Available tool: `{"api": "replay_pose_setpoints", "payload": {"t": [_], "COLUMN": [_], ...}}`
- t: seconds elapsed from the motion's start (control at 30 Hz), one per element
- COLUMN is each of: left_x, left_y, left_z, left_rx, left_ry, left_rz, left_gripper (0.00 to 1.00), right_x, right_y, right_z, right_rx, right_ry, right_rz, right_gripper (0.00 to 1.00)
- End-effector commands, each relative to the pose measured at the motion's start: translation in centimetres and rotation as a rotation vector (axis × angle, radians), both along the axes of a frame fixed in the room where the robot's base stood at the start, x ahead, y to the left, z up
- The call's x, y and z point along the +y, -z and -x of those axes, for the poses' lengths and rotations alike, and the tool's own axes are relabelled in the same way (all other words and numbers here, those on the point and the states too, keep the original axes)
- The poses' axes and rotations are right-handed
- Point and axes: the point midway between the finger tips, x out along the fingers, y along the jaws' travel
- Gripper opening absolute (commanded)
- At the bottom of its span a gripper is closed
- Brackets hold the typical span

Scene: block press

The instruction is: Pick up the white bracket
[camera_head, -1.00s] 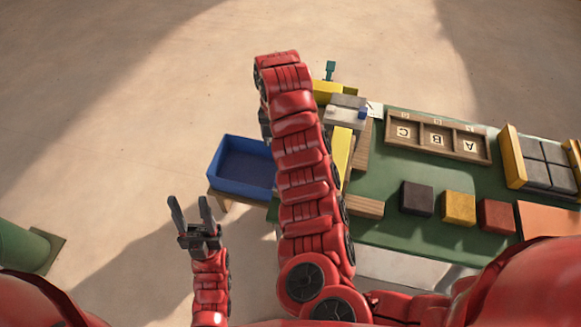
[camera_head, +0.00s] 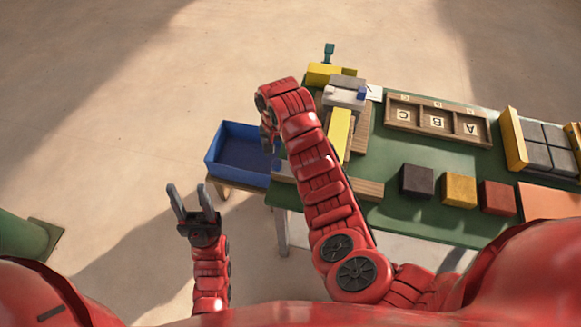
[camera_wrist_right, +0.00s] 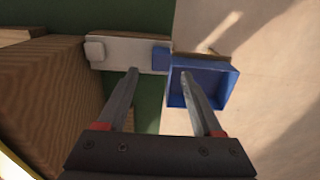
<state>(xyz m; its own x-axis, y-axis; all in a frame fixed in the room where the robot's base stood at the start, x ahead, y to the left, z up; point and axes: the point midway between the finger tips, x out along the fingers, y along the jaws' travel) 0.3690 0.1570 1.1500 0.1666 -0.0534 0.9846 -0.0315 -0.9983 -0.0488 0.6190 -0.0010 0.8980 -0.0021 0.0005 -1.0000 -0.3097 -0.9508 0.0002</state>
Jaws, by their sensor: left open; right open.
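The white bracket (camera_wrist_right: 128,54) is a pale bar with a raised white knob at its left end and a blue block at its right end in the right wrist view. What looks like the same pale piece (camera_head: 284,172) partly shows beside my right arm in the head view. My right gripper (camera_wrist_right: 159,72) is open and empty. Its fingertips appear just below the bracket in the wrist view; whether they touch it, I cannot tell. In the head view my right gripper (camera_head: 270,138) is mostly hidden by its arm. My left gripper (camera_head: 190,188) is open and empty, left of the table.
A blue bin (camera_head: 238,153) stands at the table's left edge; it also shows in the wrist view (camera_wrist_right: 226,90). A large wooden block (camera_wrist_right: 55,90) is close on the left there. A lettered tray (camera_head: 437,120) and dark, yellow and red blocks occupy the green table.

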Motion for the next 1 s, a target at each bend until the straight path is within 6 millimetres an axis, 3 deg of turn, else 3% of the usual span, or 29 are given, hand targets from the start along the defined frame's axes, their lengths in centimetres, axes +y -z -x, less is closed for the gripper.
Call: {"api": "replay_pose_setpoints", "payload": {"t": [0.03, 0.13, 0.4, 0.67, 1.0], "left_x": [0.0, 0.0, 0.0, 0.0, 0.0], "left_y": [-1.2, -2.2, -2.5, -2.5, -2.5], "left_z": [0.0, 0.0, 0.0, 0.0, 0.0], "left_rx": [-0.001, -0.001, 0.0, 0.0, 0.0], "left_ry": [0.0, 0.0, 0.0, 0.0, 0.0], "left_rz": [0.0, 0.0, 0.0, 0.0, 0.0], "left_gripper": [0.5, 0.5, 0.5, 0.5, 0.5], "right_x": [0.1, 0.2, 0.2, 0.2, 0.2], "right_y": [0.2, 1.5, 4.1, 4.3, 4.3], "right_z": [0.3, 0.6, 0.5, 0.4, 0.4], "right_rx": [0.006, 0.005, 0.003, 0.0, -0.001], "right_ry": [0.0, -0.002, 0.0, -0.001, -0.001], "right_rz": [0.002, 0.003, 0.001, 0.001, 0.0], "right_gripper": [0.68, 0.68, 0.68, 0.66, 0.04]}}
